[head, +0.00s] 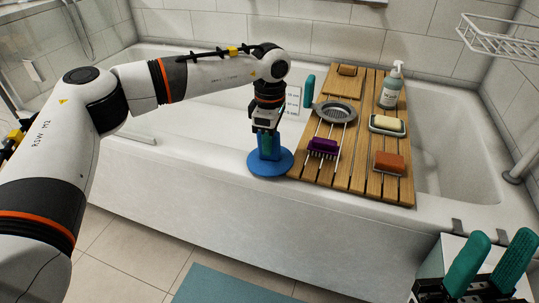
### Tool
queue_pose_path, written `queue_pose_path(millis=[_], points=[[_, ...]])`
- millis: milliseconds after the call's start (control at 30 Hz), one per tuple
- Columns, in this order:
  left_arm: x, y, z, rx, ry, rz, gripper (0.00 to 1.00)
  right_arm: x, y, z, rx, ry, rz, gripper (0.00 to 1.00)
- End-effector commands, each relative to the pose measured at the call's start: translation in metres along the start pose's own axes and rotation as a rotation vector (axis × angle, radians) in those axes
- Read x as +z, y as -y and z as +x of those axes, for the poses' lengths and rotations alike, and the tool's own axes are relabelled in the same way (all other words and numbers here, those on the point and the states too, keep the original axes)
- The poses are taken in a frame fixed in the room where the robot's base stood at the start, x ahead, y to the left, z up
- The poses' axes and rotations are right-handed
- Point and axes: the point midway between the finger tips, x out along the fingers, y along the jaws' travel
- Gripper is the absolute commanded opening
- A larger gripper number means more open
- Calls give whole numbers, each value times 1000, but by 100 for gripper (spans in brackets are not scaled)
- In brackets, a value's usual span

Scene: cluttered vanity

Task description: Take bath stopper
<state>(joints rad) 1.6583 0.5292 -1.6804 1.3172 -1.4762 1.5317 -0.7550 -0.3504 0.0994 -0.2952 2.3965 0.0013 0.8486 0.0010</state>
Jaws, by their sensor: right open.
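The blue bath stopper (270,165), a round disc with an upright handle, is at the front rim of the tub, at the near left corner of the wooden tray. My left gripper (266,146) points down at the handle, its green fingertips against or around it. The wrist and fingers partly hide the handle, so I cannot tell whether the jaws are shut on it, or whether the disc rests on the rim or hangs just above it. My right gripper (491,264) is at the lower right, open and empty, with two green fingers apart.
The wooden tray (357,157) spans the tub and carries a silver strainer (337,112), a purple brush (323,147), a pump bottle (391,88), a yellow soap in a dish (388,124) and an orange soap (389,163). A teal mat (235,285) lies on the floor.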

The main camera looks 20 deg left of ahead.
Motion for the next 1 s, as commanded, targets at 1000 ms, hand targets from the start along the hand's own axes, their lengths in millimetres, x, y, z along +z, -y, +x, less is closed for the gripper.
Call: queue_pose_path(millis=[1000], points=[[0, 0, -40, -2, -1, 0, 0, -47, 5, 2, -6, -300, -18, 42]])
